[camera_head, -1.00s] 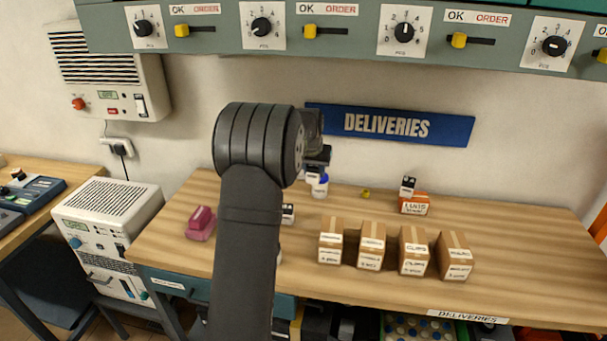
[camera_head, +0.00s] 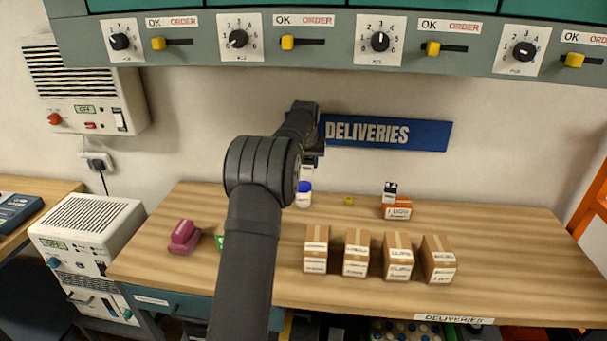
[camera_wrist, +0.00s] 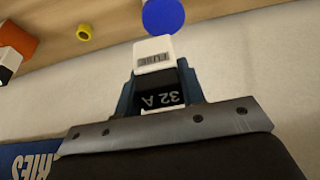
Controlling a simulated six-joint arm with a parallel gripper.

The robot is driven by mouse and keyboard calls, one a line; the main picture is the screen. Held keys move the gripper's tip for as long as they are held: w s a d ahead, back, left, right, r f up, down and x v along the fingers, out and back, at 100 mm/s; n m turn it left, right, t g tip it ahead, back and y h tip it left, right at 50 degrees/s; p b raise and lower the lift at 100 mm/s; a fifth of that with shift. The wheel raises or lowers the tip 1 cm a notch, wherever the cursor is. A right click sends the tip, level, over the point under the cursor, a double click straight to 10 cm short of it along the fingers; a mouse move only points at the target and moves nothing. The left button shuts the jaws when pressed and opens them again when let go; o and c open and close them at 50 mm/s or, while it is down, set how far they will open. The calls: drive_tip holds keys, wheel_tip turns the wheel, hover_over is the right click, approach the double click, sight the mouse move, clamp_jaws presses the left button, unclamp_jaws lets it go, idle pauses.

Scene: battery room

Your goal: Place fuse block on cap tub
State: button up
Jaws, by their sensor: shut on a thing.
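The fuse block (camera_wrist: 155,75), white and black with "FUSE" and "32 A" on it, is between the blue jaws of my gripper (camera_wrist: 165,95). In the head view my gripper (camera_head: 311,158) is near the wall, with the white end of the fuse block (camera_head: 307,173) below it. The cap tub (camera_head: 304,199), white with a blue lid, stands upright on the bench just below the held block. Its blue lid (camera_wrist: 163,14) shows beyond the block's end in the wrist view. A gap between block and lid is hard to judge.
Several cardboard boxes (camera_head: 356,252) stand in a row at the bench front. An orange box (camera_head: 397,211) with a black-and-white block (camera_head: 390,191) on top is right of the tub. A small yellow ring (camera_head: 349,201) lies between. A pink object (camera_head: 185,237) lies left.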

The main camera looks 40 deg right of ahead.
drive_tip(key=shift+w+a+f, duration=0.2)
drive_tip(key=shift+w+f, duration=0.25)
drive_tip(key=shift+w, duration=0.3)
drive_tip(key=shift+f, duration=2.05)
drive_tip(key=o, duration=1)
drive_tip(key=shift+f, duration=0.15)
drive_tip(key=v, duration=1.2)
drive_tip(key=shift+w, duration=0.1)
